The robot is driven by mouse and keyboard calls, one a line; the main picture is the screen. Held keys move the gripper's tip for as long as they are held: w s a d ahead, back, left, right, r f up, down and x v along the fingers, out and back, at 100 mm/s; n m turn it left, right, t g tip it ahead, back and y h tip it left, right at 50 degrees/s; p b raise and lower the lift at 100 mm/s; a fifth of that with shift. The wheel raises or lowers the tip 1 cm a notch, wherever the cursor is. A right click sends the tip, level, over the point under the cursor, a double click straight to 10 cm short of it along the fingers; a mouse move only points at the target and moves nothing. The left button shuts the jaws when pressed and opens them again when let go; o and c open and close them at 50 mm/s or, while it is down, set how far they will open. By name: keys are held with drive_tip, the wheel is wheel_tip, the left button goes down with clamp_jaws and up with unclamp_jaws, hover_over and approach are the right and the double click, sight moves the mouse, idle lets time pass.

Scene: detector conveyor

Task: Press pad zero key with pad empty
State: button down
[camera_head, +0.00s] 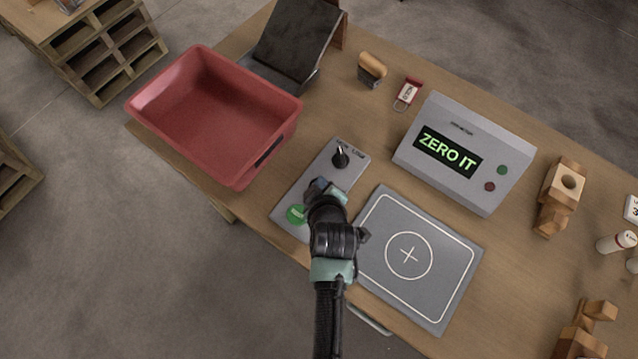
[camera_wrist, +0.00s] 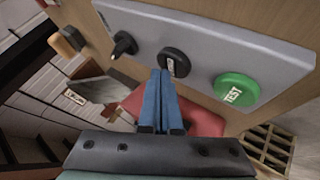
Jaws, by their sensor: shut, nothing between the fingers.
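A grey key panel (camera_head: 350,165) lies on the table, with a black knob at its far end and a green TEST button (camera_head: 296,214) at its near end. In the wrist view a round black key (camera_wrist: 174,61) with a pale label sits between the knob (camera_wrist: 124,43) and the green button (camera_wrist: 236,89). My gripper (camera_wrist: 161,74) is shut and empty, its blue fingertips at the lower edge of the black key. I cannot tell whether they touch. In the head view my gripper (camera_head: 319,187) hides that key. The grey pad (camera_head: 440,296) with a circled cross is bare.
A console (camera_head: 465,150) reads "ZERO IT" behind the pad. A red bin (camera_head: 215,120) stands at the left. A dark slanted plate (camera_head: 298,38), a brush (camera_head: 371,70) and a red-and-white tag (camera_head: 408,92) lie farther back. Wooden blocks (camera_head: 560,195) stand at the right.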

drive_tip(key=shift+f+b, duration=0.35)
drive_tip(key=shift+f, duration=0.1)
idle(0.6)
drive_tip(key=shift+r+p, duration=0.8)
drive_tip(key=shift+r, duration=0.05)
drive_tip(key=shift+r, duration=0.1)
wheel_tip(320, 180, up, 5)
drive_tip(key=p, duration=0.4)
drive_tip(key=shift+p, duration=0.3)
idle(0.5)
